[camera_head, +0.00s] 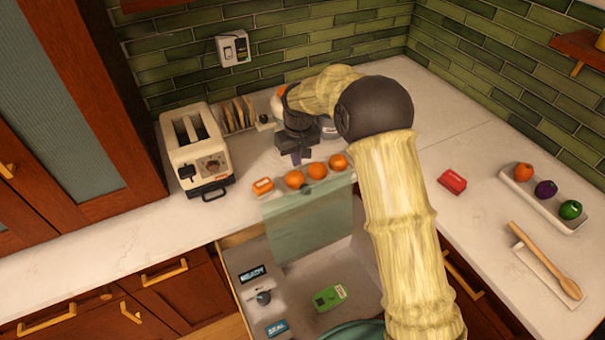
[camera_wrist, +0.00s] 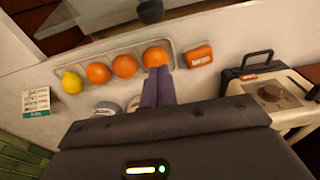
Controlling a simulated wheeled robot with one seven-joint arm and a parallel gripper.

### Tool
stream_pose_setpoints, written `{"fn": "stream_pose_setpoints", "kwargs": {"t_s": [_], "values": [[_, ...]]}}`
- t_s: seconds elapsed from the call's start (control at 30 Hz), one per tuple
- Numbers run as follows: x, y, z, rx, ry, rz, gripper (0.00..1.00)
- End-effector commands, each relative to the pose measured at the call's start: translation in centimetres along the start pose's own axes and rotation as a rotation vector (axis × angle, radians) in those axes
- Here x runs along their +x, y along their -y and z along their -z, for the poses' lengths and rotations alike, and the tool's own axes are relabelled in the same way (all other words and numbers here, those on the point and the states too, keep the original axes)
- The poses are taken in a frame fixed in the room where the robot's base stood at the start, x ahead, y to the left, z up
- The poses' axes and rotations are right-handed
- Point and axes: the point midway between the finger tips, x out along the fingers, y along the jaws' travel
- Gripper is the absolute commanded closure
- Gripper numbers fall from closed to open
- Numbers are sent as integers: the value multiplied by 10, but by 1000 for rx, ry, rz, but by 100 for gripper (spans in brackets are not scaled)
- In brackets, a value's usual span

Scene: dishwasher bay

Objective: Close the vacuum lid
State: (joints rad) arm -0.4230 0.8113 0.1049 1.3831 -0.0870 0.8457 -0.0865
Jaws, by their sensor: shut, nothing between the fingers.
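The vacuum lid (camera_head: 310,228) is a translucent greenish glass panel, standing raised over the open drawer (camera_head: 262,297) below the counter's front edge. A dark knob (camera_head: 307,188) sits near its top edge; in the wrist view what looks like the same knob (camera_wrist: 150,11) is at the top centre, with part of the glass beside it. My gripper (camera_head: 296,160) is above the counter behind the lid, apart from the knob. In the wrist view its purple fingers (camera_wrist: 159,76) are together and empty, pointing toward the rightmost orange.
A tray (camera_wrist: 62,89) of oranges and a lemon (camera_wrist: 72,82) lies between my gripper and the lid. A toaster (camera_head: 195,150) stands left, and an orange box (camera_head: 263,186) lies near the edge. The drawer holds a green box (camera_head: 329,297). My forearm hides the lid's right side.

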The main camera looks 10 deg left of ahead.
Motion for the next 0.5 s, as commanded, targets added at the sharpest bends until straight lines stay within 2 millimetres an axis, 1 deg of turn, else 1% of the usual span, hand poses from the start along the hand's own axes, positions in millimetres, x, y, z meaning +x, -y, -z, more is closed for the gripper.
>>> {"fn": "stream_pose_setpoints", "kwargs": {"t_s": [0.1,0.3,0.33,0.4,0.5], "values": [[20,0,-1,0,5,1,100],[53,0,-1,0,3,1,100],[56,0,-1,0,3,1,100],[48,0,-9,0,0,0,100],[45,0,-20,-1,1,0,100]]}}
